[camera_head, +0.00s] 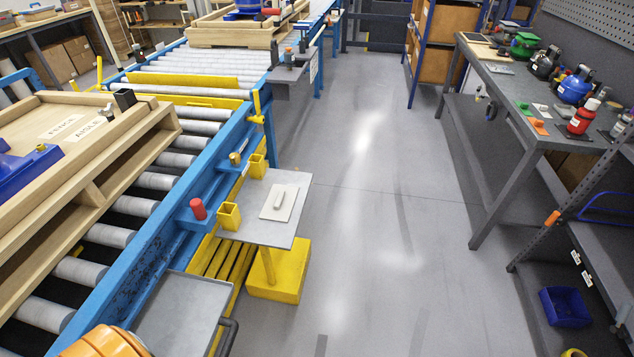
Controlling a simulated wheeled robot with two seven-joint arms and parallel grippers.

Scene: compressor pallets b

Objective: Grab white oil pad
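The white oil pad (271,211) is a flat, light square with a raised handle-like piece on top. It lies on a small grey table (240,208) with a yellow base, beside the blue-framed roller conveyor. Its top is uncovered and nothing touches it from above. Neither my left nor my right gripper is in view.
The blue-framed conveyor (224,151) carries a wooden pallet (120,150) at left. Yellow holders (229,216) and a red cylinder (198,209) are near the small table. A grey tray (180,312) is in front. A workbench (498,88) stands right; the aisle floor between is clear.

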